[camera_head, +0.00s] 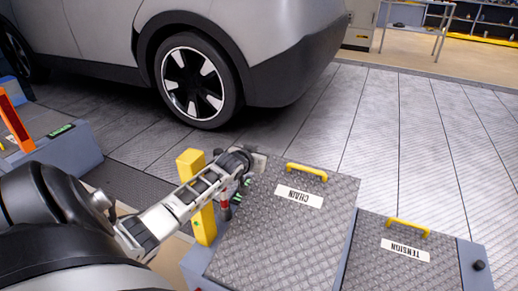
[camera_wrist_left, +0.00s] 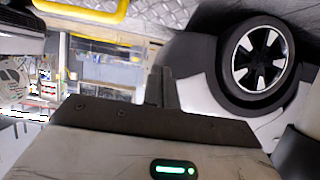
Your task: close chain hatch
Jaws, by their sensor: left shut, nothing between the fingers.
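The chain hatch (camera_head: 280,228) is a grey diamond-plate lid with a white CHAIN label (camera_head: 298,196) and a yellow handle (camera_head: 307,172) near its far edge. It looks about flat on its blue-grey housing; I cannot tell whether it is fully seated. My left gripper (camera_head: 256,161) is at the lid's far left corner, left of the handle; contact is unclear. In the left wrist view the gripper (camera_wrist_left: 162,86) is shut and empty, with the yellow handle (camera_wrist_left: 88,12) and a strip of plate at the top. My right gripper is not in view.
The TENSION hatch (camera_head: 385,270) with its own yellow handle (camera_head: 409,227) lies to the right. A yellow post (camera_head: 203,215) stands beside my left forearm. A car (camera_head: 200,45) stands behind. The tiled floor (camera_head: 400,130) between is clear.

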